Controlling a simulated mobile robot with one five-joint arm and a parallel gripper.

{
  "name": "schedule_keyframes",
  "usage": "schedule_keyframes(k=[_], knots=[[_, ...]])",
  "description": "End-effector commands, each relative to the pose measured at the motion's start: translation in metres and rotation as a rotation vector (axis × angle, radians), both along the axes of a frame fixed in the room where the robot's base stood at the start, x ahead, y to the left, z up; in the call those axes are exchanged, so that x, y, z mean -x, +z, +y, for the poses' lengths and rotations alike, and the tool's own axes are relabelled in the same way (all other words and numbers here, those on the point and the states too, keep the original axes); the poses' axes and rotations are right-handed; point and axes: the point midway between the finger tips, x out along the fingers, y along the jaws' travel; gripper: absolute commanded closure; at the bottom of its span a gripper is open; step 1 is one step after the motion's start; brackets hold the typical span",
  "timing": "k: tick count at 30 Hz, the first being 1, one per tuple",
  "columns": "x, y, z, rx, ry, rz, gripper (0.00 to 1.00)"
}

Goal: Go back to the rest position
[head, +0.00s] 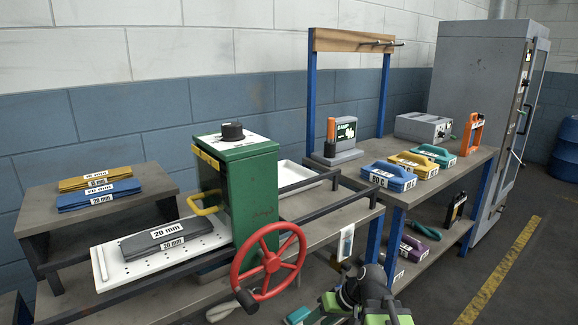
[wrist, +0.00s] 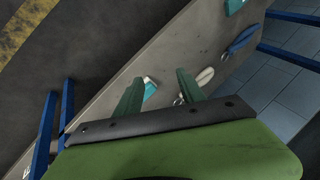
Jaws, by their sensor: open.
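My gripper (wrist: 160,88) is open in the wrist view, its two dark green fingers apart with nothing held between them. A small teal and white item (wrist: 150,88) and a whitish tool (wrist: 203,78) show beyond the fingers on a grey surface (wrist: 130,75); the distance to them is hard to tell. In the head view my green and black arm shows at the bottom, right of the red handwheel (head: 268,262), and seems apart from it. Where the fingertips are in that view is unclear.
A green machine (head: 240,190) stands on the left bench, with a grey 20 mm block (head: 160,240) on a white plate (head: 110,270). The right bench (head: 440,185) holds blue, yellow and teal handled blocks. A grey cabinet (head: 475,90) stands behind. Open floor (head: 535,270) lies right.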

Motion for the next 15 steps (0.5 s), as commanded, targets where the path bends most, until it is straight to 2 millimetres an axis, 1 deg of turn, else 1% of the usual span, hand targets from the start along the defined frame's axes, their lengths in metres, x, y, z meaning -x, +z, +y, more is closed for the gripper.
schedule_keyframes(k=[1, 2, 4, 5, 8, 9, 10, 11, 12, 15], knots=[[0.009, -0.009, 0.001, 0.073, 0.009, 0.036, 0.53], [0.014, -0.015, -0.002, 0.122, 0.007, 0.058, 0.53], [0.025, -0.025, -0.014, 0.236, -0.013, 0.107, 0.53], [0.029, -0.028, -0.023, 0.284, -0.033, 0.127, 0.53], [0.041, -0.035, -0.063, 0.442, -0.128, 0.196, 0.53], [0.046, -0.036, -0.079, 0.505, -0.184, 0.228, 0.53], [0.049, -0.034, -0.082, 0.509, -0.238, 0.253, 0.53], [0.048, -0.013, -0.080, 0.504, -0.228, 0.249, 0.53], [0.048, 0.001, -0.080, 0.503, -0.226, 0.246, 0.53], [0.048, 0.028, -0.080, 0.502, -0.224, 0.246, 0.53]])
